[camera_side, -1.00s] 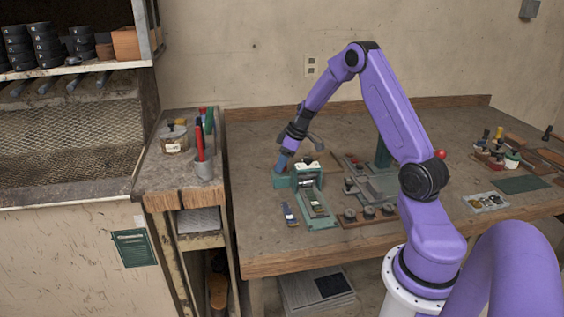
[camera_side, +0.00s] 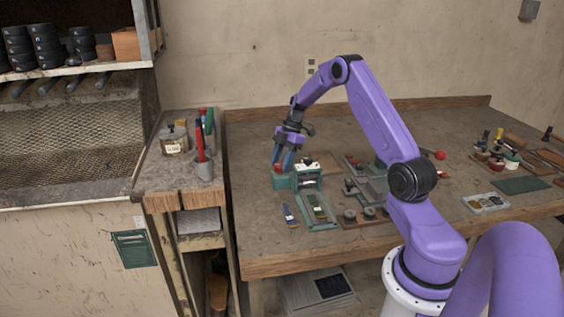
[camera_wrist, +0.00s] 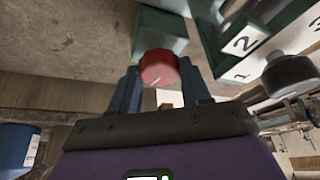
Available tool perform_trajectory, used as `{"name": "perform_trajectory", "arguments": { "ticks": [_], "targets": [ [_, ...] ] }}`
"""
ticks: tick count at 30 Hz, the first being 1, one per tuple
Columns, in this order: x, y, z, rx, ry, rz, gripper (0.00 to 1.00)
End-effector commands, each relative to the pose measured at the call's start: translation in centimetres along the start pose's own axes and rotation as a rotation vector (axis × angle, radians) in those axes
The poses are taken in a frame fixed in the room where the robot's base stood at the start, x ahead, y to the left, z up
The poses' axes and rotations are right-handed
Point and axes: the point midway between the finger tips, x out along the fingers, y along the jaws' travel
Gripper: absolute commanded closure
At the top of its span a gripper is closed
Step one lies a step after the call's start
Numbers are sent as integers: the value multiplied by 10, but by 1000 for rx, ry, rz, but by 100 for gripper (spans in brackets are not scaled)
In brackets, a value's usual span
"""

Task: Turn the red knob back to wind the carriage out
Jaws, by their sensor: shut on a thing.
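The red knob (camera_wrist: 158,68) sits at the end of a green block (camera_wrist: 160,30) in the wrist view. My gripper (camera_wrist: 160,88) has one blue finger on each side of the knob and is shut on it. A pale mark shows on the knob's face. In the side view my gripper (camera_side: 283,163) reaches down to the left end of the green stitcher (camera_side: 309,174), and a bit of the red knob (camera_side: 277,168) shows there. I cannot tell which part is the carriage or how far out it stands.
Plates numbered 1 and 2 (camera_wrist: 240,45) and a dark round knob (camera_wrist: 290,74) are close on the right in the wrist view. The bench left of the stitcher is clear.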

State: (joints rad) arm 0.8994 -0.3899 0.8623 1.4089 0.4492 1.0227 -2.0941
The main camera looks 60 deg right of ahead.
Motion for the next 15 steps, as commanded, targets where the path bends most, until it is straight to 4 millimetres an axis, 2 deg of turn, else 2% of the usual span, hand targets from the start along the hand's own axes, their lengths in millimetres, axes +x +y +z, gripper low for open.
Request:
{"name": "perform_trajectory", "arguments": {
  "ticks": [6,15],
  "targets": [
    [0,2,0,-133,-2,-53,83],
    [1,2,0,-231,-2,-96,83]
  ]
}}
